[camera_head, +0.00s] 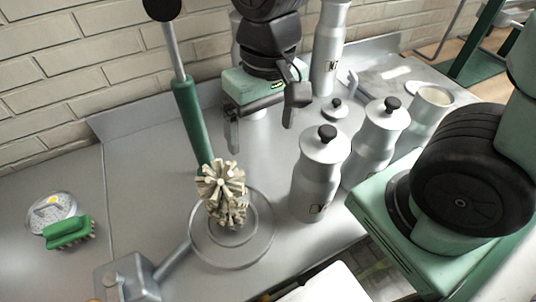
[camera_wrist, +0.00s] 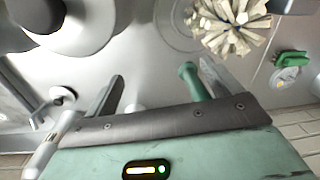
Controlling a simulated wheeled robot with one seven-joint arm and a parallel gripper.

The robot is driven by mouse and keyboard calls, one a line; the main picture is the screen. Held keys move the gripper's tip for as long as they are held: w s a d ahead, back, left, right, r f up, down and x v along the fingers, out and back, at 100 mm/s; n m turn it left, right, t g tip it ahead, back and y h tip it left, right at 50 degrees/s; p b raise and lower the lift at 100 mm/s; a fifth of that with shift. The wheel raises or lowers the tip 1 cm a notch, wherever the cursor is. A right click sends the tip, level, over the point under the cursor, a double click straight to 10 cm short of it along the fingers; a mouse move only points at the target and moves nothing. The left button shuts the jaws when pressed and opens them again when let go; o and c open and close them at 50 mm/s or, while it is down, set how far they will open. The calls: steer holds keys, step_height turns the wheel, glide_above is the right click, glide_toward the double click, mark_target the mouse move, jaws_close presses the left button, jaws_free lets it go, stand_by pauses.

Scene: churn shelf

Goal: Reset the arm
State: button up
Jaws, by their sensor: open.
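My gripper (camera_head: 261,124) is open and empty above the back part of the grey counter (camera_head: 146,146). Its fingers point down, with a gap between them. In the wrist view my gripper (camera_wrist: 160,92) shows its two fingers spread, with nothing held. A churn dasher with a green handle (camera_head: 193,122) and a pale bristled head (camera_head: 222,192) stands tilted to the left of my gripper, apart from it in the head view. The handle (camera_wrist: 194,82) also shows between the fingers in the wrist view, but how near it is I cannot tell.
Several metal churns with black-knobbed lids stand to the right, the nearest churn (camera_head: 318,175) in front. A tall metal bottle (camera_head: 327,50) stands behind. A green brush (camera_head: 68,232) lies at the left by a round dish (camera_head: 50,211). A brick wall (camera_head: 60,70) bounds the back.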

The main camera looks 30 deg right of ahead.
steer(key=s+a+n, duration=0.3)
steer(key=s+n, duration=0.3)
steer(key=shift+s, duration=0.35)
steer(key=shift+r, duration=0.1)
